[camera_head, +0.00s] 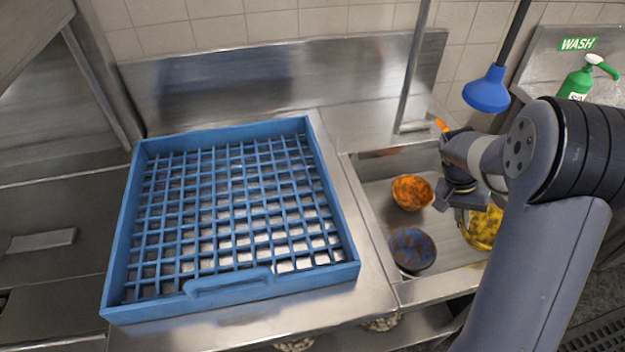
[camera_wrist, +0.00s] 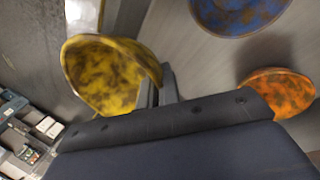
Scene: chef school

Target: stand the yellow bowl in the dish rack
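The yellow bowl (camera_head: 487,228), with dark blotches, is at the right of the sink in the head view, partly hidden by my arm. In the wrist view the yellow bowl (camera_wrist: 103,77) appears tilted, its inside facing the camera. My gripper (camera_head: 463,208) is at the bowl's left rim. In the wrist view my gripper's fingers (camera_wrist: 158,90) are close together with the rim between them, so it looks shut on the rim. Whether the bowl touches the sink floor is hidden. The blue dish rack (camera_head: 345,243) lies flat and empty on the counter to the left.
An orange bowl (camera_head: 411,193) and a blue-brown bowl (camera_head: 411,250) sit in the sink (camera_head: 372,195) between my gripper and the rack. A faucet pipe (camera_head: 414,75) stands behind the sink. A blue plunger-shaped head (camera_head: 487,91) hangs above. A green bottle (camera_head: 575,84) is at back right.

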